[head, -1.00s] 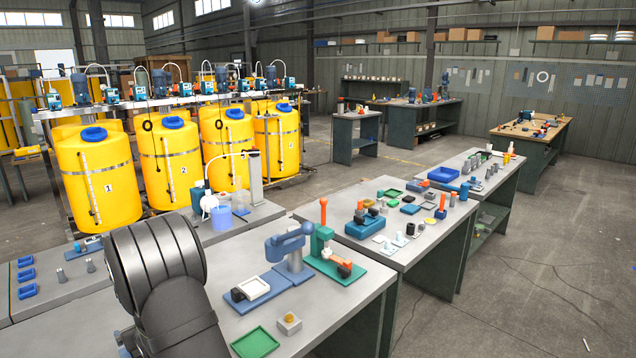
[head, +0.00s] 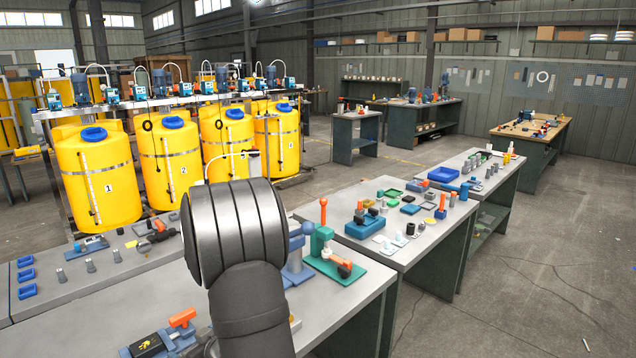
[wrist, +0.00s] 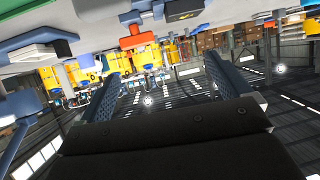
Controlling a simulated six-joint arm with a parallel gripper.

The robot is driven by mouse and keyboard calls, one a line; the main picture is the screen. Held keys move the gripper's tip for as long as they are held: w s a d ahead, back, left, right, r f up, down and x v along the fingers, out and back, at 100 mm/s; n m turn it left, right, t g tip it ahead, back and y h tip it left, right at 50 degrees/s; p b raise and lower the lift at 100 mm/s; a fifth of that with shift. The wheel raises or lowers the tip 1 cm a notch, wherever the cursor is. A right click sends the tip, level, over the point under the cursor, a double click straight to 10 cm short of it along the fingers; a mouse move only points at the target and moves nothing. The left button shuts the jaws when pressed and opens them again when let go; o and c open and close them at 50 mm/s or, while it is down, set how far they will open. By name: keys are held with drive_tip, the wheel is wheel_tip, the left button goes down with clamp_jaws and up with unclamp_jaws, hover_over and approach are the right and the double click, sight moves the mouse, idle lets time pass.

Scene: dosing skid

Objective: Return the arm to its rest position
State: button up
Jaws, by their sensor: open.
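My dark grey arm (head: 236,240) rises in the front middle of the head view, over the near bench. My gripper is hidden there. In the wrist view my gripper (wrist: 162,68) shows two blue-grey fingers wide apart with nothing between them. That view is upside down, with the bench and its fixtures along the top and the yellow tanks beyond the fingers. An orange handle (wrist: 137,38) shows near the left finger, apart from it as far as I can tell.
On the near bench, a green press (head: 325,250) stands right of my arm, and an orange-handled fixture (head: 178,335) lies at lower left. Numbered yellow tanks (head: 95,180) stand behind. The bench (head: 370,285) is bare at its right front. Open floor (head: 530,290) lies right.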

drive_tip(key=s+d, duration=0.4)
drive_tip(key=s, duration=0.2)
drive_tip(key=shift+n+g+y, duration=0.3)
drive_tip(key=shift+n, duration=0.1)
drive_tip(key=a+f, duration=0.2)
drive_tip(key=a, duration=0.1)
drive_tip(key=s+a+f, duration=0.1)
drive_tip(key=a+f, duration=0.1)
drive_tip(key=a, duration=0.2)
drive_tip(key=a+f, duration=0.2)
drive_tip(key=a, duration=0.1)
drive_tip(key=shift+s+a+f, duration=0.35)
drive_tip(key=shift+s, duration=0.05)
idle(0.4)
